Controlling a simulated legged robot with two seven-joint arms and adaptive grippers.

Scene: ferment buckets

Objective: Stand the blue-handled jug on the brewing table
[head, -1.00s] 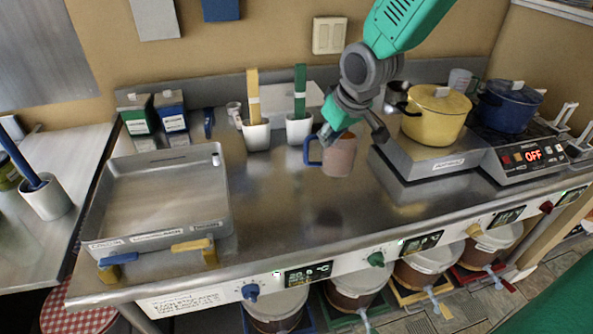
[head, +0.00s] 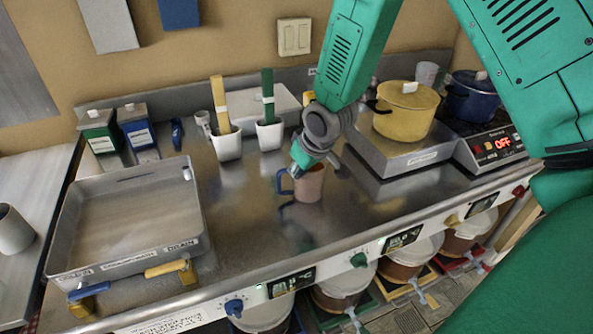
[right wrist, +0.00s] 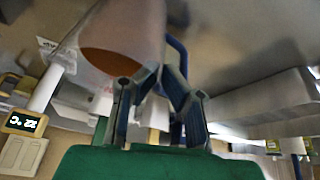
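The blue-handled jug (head: 310,187) is a brownish cup-like vessel, upright over the middle of the steel brewing table (head: 245,225), its blue handle to the left. I cannot tell whether its base touches the steel. My right gripper (head: 316,165) is at the jug's top and appears shut on it; the exact grip spot is hidden in the head view. In the right wrist view the jug (right wrist: 122,25) shows brown contents at its mouth, with the blue handle beside the fingers (right wrist: 158,82). My left gripper is out of view.
A steel tray (head: 130,215) stands to the left. Two white pots (head: 227,147) with coloured sticks stand behind. A yellow pot (head: 405,112) and a blue pot (head: 470,100) stand at the back right. Bare steel lies around the jug, towards the front edge.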

